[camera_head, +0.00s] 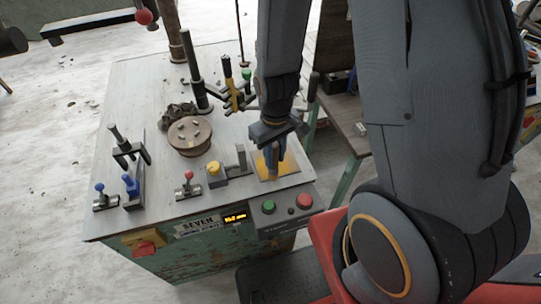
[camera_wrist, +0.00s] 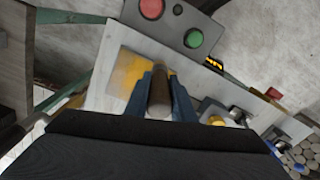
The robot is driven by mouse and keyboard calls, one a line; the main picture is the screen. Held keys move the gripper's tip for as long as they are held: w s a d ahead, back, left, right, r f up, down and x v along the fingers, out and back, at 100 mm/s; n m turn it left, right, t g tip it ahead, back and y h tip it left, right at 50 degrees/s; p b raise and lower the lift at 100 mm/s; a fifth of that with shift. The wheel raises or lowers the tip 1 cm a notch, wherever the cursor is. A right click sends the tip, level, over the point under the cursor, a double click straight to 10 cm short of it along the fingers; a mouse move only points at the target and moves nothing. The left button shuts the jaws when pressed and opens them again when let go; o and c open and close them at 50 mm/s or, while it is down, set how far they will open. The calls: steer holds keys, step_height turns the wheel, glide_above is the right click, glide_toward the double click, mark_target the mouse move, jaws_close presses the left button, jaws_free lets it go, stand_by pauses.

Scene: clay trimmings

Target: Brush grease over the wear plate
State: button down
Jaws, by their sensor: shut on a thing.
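The wear plate (camera_head: 291,168) is a square at the front right corner of the grey machine top. My gripper (camera_head: 272,156) is over the plate, pointing down. In the wrist view my gripper's blue fingers (camera_wrist: 160,98) are shut on the brown round handle of the brush (camera_wrist: 160,90). The bristles are hidden below the handle, so I cannot tell whether they touch the plate.
A control box with red and green buttons (camera_head: 286,205) is at the machine's front edge, near the plate. A yellow-knobbed clamp (camera_head: 214,169) stands left of the plate. A round bolted disc (camera_head: 189,135), levers and a dark clay heap (camera_head: 178,112) stand further left and back.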

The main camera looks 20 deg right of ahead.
steer(key=shift+w, duration=2.1)
steer(key=shift+w+d, duration=0.75)
steer(key=shift+w, duration=3.2)
steer(key=shift+s+d+p, duration=0.95)
steer(key=shift+s+p, duration=0.4)
steer(key=shift+s, duration=4.7)
steer(key=w+d+b, duration=0.1)
steer(key=w, duration=1)
steer(key=shift+w+d, duration=0.15)
steer(key=shift+w, duration=0.25)
